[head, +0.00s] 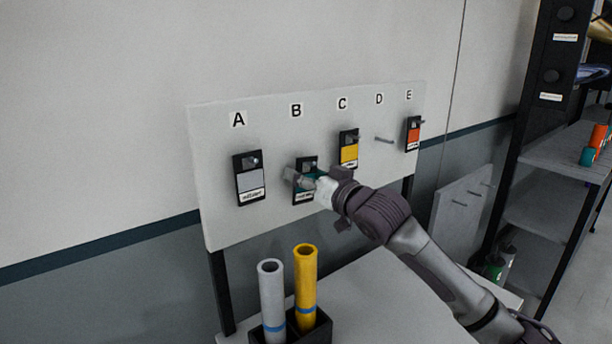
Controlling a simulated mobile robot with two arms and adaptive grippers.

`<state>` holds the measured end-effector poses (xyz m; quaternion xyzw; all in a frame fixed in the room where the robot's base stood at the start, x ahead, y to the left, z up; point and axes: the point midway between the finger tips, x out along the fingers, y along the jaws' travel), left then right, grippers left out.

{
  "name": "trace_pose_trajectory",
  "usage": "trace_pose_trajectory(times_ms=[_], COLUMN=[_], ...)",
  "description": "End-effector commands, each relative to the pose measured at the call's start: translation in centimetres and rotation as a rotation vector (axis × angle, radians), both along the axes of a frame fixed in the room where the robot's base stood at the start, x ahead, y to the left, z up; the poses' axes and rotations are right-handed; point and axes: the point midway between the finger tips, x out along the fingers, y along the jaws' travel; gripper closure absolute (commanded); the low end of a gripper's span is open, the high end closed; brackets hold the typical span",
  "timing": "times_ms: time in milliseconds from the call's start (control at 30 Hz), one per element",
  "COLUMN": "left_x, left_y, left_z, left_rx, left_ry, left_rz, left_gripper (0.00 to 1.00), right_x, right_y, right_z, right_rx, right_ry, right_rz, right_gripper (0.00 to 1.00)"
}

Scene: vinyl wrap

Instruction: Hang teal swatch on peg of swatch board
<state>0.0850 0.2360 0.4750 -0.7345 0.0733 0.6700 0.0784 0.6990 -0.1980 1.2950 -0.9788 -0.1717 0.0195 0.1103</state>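The swatch board (225,150) is a pale upright panel with pegs under the letters A to E. The teal swatch (314,171), a black-framed card with a pale label, is upright against the board below B. My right gripper (303,181) comes in from the right and is at the front of this swatch, covering its middle and the peg area. Whether its fingers are closed on the card or just beside it cannot be told. My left gripper is not in view.
Grey (250,183), yellow (349,153) and orange (413,136) swatches hang below A, C and E. The peg below D (384,140) is bare. A grey roll (272,298) and a yellow roll (305,283) stand in a black holder (318,330) in front. Shelves (568,155) stand right.

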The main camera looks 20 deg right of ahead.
Motion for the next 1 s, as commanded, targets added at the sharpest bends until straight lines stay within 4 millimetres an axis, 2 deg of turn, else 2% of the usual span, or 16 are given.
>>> trace_pose_trajectory(times_ms=[33, 133, 167, 567, 667, 1000], left_x=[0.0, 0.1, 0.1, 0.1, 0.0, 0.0], left_y=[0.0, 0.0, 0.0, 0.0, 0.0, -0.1], left_z=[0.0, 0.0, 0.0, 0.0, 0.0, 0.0], left_rx=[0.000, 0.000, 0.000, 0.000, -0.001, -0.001], left_ry=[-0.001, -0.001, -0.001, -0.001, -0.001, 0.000], left_rz=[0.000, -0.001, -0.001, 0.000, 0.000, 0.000], left_gripper=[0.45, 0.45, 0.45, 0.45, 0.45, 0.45], right_x=[0.0, 0.0, 0.0, -0.6, -1.8, -8.5], right_y=[0.0, 0.0, 0.0, -0.3, -0.7, -3.1], right_z=[0.0, 0.0, 0.0, 0.0, -0.1, -0.1], right_rx=[0.000, 0.000, 0.000, 0.000, -0.001, -0.004], right_ry=[0.000, 0.000, 0.000, 0.000, 0.001, 0.001], right_rz=[0.000, 0.000, 0.000, 0.000, -0.001, -0.001], right_gripper=[0.28, 0.11, 0.09, 0.09, 0.09, 0.09])
